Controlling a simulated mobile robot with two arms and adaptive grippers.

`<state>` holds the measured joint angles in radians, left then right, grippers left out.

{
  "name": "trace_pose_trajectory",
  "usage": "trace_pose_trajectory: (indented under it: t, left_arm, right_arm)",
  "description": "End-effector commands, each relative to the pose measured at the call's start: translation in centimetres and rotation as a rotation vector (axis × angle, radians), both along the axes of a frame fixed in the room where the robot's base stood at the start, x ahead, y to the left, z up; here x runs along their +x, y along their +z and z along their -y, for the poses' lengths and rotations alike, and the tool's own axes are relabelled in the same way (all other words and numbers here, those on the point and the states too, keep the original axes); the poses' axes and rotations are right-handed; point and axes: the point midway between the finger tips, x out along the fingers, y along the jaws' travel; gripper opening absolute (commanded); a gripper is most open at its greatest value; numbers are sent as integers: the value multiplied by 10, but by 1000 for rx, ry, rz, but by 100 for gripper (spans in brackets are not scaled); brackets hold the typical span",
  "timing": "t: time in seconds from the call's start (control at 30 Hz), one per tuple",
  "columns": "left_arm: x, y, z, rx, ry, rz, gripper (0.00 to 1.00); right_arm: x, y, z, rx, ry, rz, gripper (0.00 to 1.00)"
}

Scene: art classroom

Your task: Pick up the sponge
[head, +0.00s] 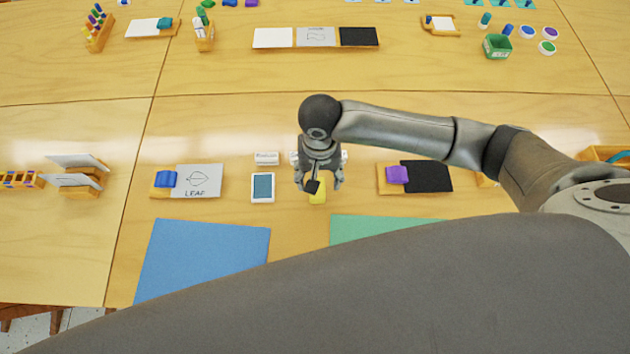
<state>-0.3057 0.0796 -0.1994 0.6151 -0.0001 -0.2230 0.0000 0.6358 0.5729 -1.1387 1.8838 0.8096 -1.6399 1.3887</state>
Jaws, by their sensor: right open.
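A yellow sponge (318,197) lies on the wooden table in the middle of the head view, mostly hidden behind my right gripper. My right gripper (319,187) points down over it with its fingers apart, one to each side. Whether the fingers touch the sponge cannot be told from this angle. My left gripper is not in view.
Left of the sponge are a blue-faced white card (263,187), a small white label block (266,158) and a LEAF card (200,180). A black board with a purple cloth (397,175) lies right. Blue (205,258) and green (375,228) sheets lie in front.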

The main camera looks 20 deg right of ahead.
Motion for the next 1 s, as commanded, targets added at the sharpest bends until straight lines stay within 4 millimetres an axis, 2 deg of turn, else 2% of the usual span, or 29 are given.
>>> trace_pose_trajectory:
  t: [0.1,0.23,0.5,0.63,0.93,1.0]
  left_arm:
    - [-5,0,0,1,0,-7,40]
    - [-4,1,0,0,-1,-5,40]
    - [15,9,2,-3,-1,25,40]
    - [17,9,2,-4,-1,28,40]
    - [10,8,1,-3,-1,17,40]
    - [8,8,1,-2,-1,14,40]
  right_arm:
    - [0,-17,0,-1,0,-1,61]
    - [1,-26,0,-1,1,0,61]
    - [6,-55,-2,-1,0,0,61]
    - [6,-72,-1,-1,0,0,61]
    - [6,-78,-2,1,1,1,61]
    - [6,-77,-2,1,1,1,52]
